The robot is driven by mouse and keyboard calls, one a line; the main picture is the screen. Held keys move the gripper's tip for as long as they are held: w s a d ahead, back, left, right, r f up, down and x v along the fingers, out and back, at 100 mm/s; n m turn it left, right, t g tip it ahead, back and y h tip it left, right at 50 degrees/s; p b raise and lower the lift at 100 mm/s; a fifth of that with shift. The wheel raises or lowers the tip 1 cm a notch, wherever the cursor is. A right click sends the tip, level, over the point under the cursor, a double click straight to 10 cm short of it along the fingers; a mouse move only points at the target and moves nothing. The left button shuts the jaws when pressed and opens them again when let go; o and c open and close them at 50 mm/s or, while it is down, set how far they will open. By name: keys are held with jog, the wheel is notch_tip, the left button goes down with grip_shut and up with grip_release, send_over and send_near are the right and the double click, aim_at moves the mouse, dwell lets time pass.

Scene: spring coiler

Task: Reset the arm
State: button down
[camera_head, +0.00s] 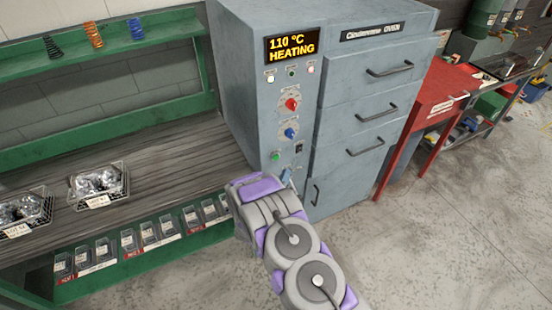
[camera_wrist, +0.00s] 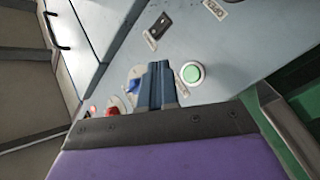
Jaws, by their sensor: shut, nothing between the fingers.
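My arm, grey and purple, reaches up from the bottom of the head view toward the control panel of the grey-blue oven (camera_head: 245,85). My gripper (camera_head: 287,175) is at the lower part of that panel, mostly hidden behind the arm in the head view. In the wrist view my gripper (camera_wrist: 158,72) is shut and empty, with its blue fingers together. Its tips are beside a green button (camera_wrist: 192,73), which also shows in the head view (camera_head: 276,156). I cannot tell whether the fingers touch the panel. The oven display (camera_head: 292,45) reads "110 °C HEATING".
A red knob (camera_head: 292,104) and a blue knob (camera_head: 291,133) are above the gripper. A workbench (camera_head: 160,165) with wire baskets (camera_head: 98,186) of metal parts is on the left. Springs stand on a green shelf (camera_head: 110,55). A red table (camera_head: 440,95) is right. Floor at lower right is clear.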

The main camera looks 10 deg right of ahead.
dwell(0.7)
jog(key=w+a+r+m+g+y, duration=0.2)
jog(key=w+r+y, duration=0.1)
jog(key=r, duration=0.1)
jog(key=s+a+r+g+y, duration=0.3)
jog(key=s+r, duration=0.2)
jog(key=r, duration=0.1)
jog(key=s+a+r+g+y, duration=0.3)
jog(key=s+r+y, duration=0.1)
jog(key=s+r, duration=0.25)
jog(key=s+d+r+g, duration=0.2)
jog(key=s+r+g, duration=0.1)
jog(key=s, duration=1.1)
jog(key=s+d+r+m+g, duration=0.1)
jog(key=s+d+r+g, duration=0.2)
jog(key=s, duration=1.1)
jog(key=s+d+r+m+g+h, duration=0.1)
jog(key=s+d+r+g, duration=0.2)
jog(key=s, duration=1)
notch_tip(320, 180, up, 3)
jog(key=shift+s+d+g, duration=0.15)
jog(key=shift+s+g, duration=0.25)
jog(key=shift+g, duration=0.3)
